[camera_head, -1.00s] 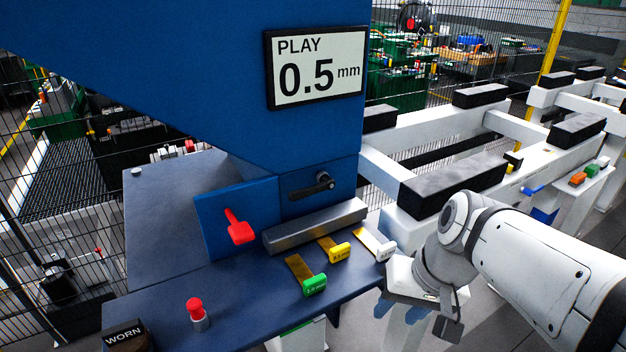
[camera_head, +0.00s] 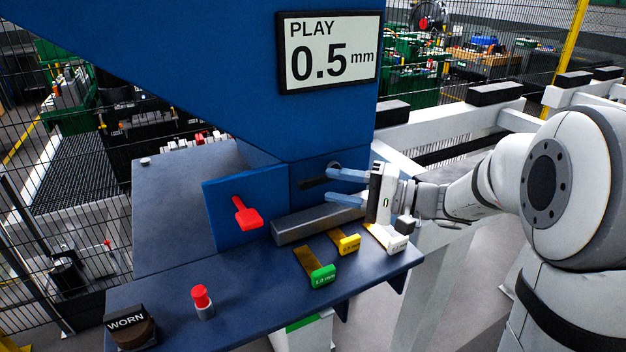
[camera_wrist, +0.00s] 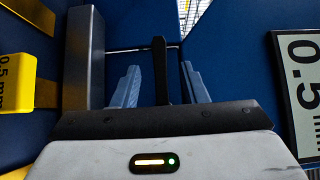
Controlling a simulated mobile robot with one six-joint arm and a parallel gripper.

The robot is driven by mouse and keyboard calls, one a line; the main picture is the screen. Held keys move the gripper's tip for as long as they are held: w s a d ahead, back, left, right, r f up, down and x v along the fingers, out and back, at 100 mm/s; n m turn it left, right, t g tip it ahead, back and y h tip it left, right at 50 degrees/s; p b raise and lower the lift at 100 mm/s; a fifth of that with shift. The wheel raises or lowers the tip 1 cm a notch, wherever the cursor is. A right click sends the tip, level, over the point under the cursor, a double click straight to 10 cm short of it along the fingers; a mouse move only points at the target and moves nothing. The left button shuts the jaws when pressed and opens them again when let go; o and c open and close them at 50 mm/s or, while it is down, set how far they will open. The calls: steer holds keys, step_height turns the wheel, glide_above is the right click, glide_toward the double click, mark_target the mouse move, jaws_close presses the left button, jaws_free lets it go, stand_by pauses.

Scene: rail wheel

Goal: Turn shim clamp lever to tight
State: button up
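The shim clamp lever (camera_head: 312,183) is a black handle on the blue housing, below the display. In the head view it points left from its pivot and slightly down, partly hidden by my gripper. My gripper (camera_head: 333,185) is at the lever from the right, with its two blue fingers apart. In the wrist view the lever (camera_wrist: 160,72) stands between the fingers, with a gap on each side. My gripper is open and not closed on it. The display (camera_head: 329,51) reads PLAY 0.5 mm.
A grey metal bar (camera_head: 318,220) lies just below the lever. Green (camera_head: 322,276), yellow (camera_head: 349,244) and white (camera_head: 393,241) tagged shims lie on the blue table. A red lever (camera_head: 246,214), a red-topped knob (camera_head: 201,298) and a WORN block (camera_head: 128,325) are to the left.

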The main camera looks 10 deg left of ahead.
mark_target(317, 183)
steer(key=a, duration=0.1)
steer(key=a+p, duration=0.1)
steer(key=a, duration=0.1)
steer(key=w+a, duration=0.1)
steer(key=a, duration=0.1)
steer(key=shift+a, duration=0.25)
steer(key=shift+c, duration=0.6)
jaws_close()
